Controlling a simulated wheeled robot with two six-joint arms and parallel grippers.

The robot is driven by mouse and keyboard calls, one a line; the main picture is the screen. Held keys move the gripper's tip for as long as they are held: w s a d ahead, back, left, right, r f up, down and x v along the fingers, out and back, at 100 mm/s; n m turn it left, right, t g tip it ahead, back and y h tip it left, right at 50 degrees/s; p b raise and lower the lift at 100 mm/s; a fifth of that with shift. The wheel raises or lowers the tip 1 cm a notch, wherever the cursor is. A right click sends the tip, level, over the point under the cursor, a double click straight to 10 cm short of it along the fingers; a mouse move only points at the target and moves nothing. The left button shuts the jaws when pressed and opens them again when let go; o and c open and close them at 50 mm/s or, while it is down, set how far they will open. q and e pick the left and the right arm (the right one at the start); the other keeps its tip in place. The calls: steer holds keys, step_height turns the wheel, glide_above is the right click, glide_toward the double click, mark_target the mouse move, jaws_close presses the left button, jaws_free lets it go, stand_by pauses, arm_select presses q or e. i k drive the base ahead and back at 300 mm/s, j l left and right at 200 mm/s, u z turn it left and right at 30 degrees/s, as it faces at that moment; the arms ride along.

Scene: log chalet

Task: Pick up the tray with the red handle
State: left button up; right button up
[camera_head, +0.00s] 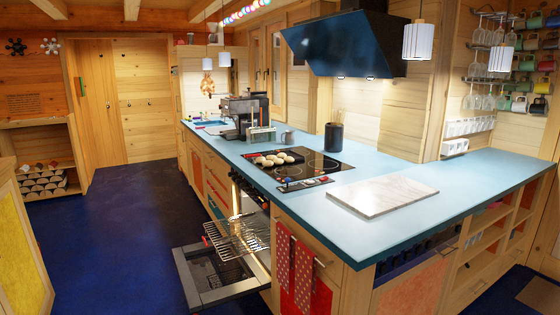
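I cannot clearly make out a tray with a red handle. A small dark flat item (303,184) with red spots lies at the front edge of the black cooktop (325,166); it is too small to tell whether it is a tray. Several round pale pieces (272,159) sit on the cooktop's left part; whether a tray lies under them is unclear. Below, the oven door (222,276) is lowered open, with a wire rack (240,236) sticking out over it. Neither of my grippers is in view.
The blue counter (400,232) bears a marble slab (382,194), a coffee machine (240,115) and a dark canister (333,136). Red towels (294,268) hang beside the oven. The open door juts over the dark blue floor (120,225), which is clear to the left.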

mark_target(281, 158)
steer(key=z, duration=0.35)
steer(key=i+j+z, duration=0.6)
steer(key=j+z, duration=0.3)
steer(key=j, duration=0.15)
steer(key=i, duration=0.05)
